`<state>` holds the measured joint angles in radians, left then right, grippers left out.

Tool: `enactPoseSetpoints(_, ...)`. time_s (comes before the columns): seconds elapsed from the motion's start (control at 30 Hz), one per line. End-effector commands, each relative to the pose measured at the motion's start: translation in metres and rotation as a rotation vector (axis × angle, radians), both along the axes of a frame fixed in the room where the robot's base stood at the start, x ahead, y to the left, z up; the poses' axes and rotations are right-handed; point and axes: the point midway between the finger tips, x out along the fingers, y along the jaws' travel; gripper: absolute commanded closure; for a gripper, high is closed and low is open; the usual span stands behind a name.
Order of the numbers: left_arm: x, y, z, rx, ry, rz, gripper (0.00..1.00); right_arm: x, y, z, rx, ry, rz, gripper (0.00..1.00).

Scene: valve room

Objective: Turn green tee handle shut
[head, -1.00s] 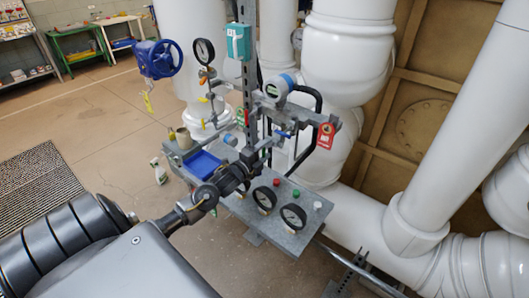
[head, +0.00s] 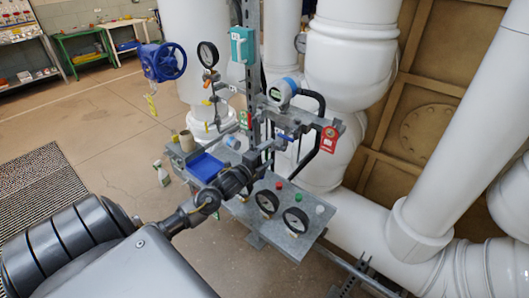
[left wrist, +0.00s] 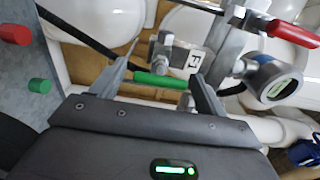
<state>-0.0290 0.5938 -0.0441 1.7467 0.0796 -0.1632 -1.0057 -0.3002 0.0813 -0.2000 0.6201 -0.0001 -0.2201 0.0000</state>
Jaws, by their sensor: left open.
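The green tee handle (left wrist: 160,80) shows in the left wrist view as a short green bar in front of a metal valve body. My left gripper (left wrist: 161,71) is open, with one finger on each side of the bar. I cannot tell whether either finger touches it. In the head view my left gripper (head: 252,164) is at the post above the gauge panel, and I cannot make out the handle there. My right gripper is not in view.
A grey panel (head: 325,212) with two gauges and coloured buttons lies below the gripper. A red lever (left wrist: 292,33) and a round meter (left wrist: 277,85) are close on the right in the wrist view. A blue tray (head: 205,166) is left of the post.

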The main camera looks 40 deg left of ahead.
Motion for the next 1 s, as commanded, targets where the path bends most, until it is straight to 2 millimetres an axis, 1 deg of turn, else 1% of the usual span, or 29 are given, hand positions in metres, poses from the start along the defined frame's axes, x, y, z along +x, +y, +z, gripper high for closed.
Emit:
enactPoseSetpoints(0.07, -0.007, 0.0, -0.002, 0.001, 0.001, 0.0, 0.25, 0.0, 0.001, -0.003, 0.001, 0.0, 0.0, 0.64)
enactPoseSetpoints(0.17, -0.021, -0.001, -0.004, 0.001, 0.002, -0.002, 0.25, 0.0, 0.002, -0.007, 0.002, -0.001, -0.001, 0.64)
enactPoseSetpoints(0.4, -0.069, -0.002, -0.004, 0.002, 0.003, -0.002, 0.25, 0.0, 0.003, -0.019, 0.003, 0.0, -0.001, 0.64)
enactPoseSetpoints(0.5, -0.086, -0.002, -0.003, 0.001, 0.002, -0.002, 0.25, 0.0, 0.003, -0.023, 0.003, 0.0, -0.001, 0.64)
enactPoseSetpoints(0.6, -0.097, -0.003, -0.002, 0.0, 0.001, -0.001, 0.25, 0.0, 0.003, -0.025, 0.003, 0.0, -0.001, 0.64)
enactPoseSetpoints(0.77, -0.106, -0.003, 0.0, 0.001, 0.0, -0.001, 0.25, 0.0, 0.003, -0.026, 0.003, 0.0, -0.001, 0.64)
enactPoseSetpoints(1.0, -0.107, -0.002, 0.0, 0.0, 0.0, 0.0, 0.25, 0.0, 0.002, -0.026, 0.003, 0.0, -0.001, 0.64)
